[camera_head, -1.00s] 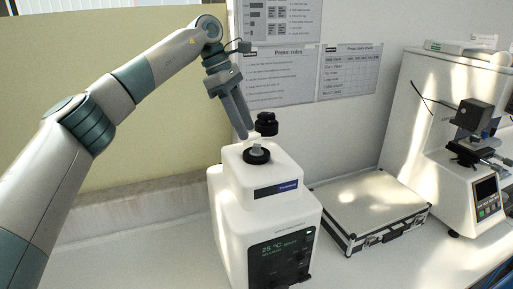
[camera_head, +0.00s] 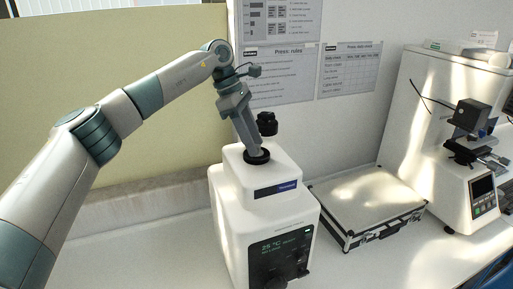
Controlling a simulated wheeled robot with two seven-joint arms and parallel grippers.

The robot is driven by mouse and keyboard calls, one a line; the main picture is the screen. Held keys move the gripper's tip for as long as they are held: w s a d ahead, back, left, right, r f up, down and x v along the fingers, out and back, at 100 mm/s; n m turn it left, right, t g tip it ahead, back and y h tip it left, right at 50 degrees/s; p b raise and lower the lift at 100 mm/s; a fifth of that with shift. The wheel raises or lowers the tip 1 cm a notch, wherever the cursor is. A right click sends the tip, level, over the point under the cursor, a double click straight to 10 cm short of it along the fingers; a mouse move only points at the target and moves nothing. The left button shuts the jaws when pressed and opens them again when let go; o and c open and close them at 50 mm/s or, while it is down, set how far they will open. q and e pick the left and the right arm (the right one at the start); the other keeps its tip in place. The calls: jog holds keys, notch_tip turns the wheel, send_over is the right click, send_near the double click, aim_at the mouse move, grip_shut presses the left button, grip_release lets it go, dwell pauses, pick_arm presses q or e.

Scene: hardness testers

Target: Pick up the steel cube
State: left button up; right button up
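My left gripper (camera_head: 254,148) points down at the black round seat (camera_head: 258,160) on top of the white press (camera_head: 247,205). Its fingertips are right at the seat, where a small grey piece, likely the steel cube, stood a second ago. The fingers now cover that spot, so I cannot make out the cube or tell whether the fingers are closed on it. My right gripper is not in view.
A black knob (camera_head: 267,123) stands just behind the fingers. A silver case (camera_head: 366,205) lies right of the press, and a white hardness tester (camera_head: 447,140) stands farther right. Posters (camera_head: 282,75) hang on the wall behind. Bench space is clear left of the press.

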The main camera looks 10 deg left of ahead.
pick_arm(q)
jog(key=shift+c, duration=0.2)
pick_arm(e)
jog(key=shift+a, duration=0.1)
pick_arm(q)
grip_shut()
jog(key=shift+r, duration=0.15)
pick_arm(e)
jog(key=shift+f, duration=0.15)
